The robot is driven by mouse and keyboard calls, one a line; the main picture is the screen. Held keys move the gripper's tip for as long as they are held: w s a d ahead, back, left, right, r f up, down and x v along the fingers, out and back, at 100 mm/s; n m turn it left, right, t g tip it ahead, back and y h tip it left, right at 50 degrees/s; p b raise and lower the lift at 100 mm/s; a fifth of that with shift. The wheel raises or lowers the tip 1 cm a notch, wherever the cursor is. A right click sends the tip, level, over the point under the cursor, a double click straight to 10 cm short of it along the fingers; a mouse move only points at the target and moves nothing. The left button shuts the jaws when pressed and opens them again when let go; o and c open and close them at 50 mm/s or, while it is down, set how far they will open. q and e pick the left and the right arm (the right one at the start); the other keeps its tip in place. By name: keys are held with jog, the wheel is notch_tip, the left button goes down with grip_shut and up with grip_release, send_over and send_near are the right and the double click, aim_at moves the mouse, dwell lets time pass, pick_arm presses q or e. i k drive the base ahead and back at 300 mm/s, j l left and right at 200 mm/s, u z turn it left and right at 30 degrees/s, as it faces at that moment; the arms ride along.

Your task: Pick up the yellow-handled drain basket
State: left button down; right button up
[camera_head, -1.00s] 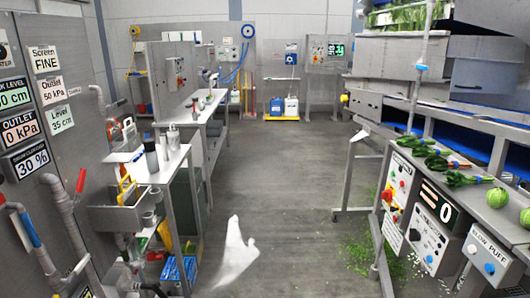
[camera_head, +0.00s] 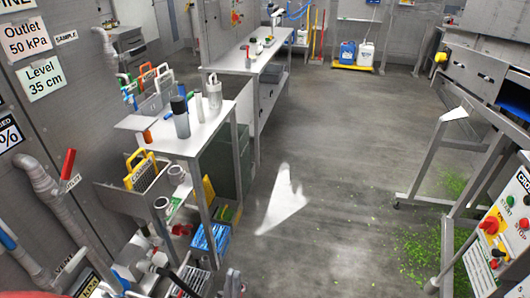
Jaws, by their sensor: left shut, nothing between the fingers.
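The yellow-handled drain basket (camera_head: 141,172) sits in a steel trough on the left, low beside the white-topped bench. Its yellow handle stands up and its lower part is hidden by the trough wall. What looks like the tip of my left gripper (camera_head: 232,283) shows at the bottom edge, over the floor, right of and below the basket. It is shut, empty and apart from the basket; most of it is out of frame. My right gripper is not in view.
Pipes with a red lever (camera_head: 68,163) rise at the lower left. The floor between the bench and the right-hand machine (camera_head: 492,225) is open, with green scraps.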

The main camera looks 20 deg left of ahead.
aim_at(225, 214)
jog(key=i+z, duration=0.15)
jog(key=i, duration=0.45)
jog(key=i+z, duration=0.15)
jog(key=i, duration=0.45)
jog(key=i+z, duration=0.1)
jog(key=i, duration=0.5)
jog(key=i+j+z, duration=0.15)
jog(key=i, duration=0.4)
jog(key=i+u, duration=0.1)
jog(key=u, duration=0.75)
jog(key=i+l+u, duration=0.1)
jog(key=u, duration=0.35)
jog(key=i+l+u, duration=0.1)
jog(key=u, duration=0.35)
jog(key=l+u, duration=0.1)
jog(key=u, duration=1.7)
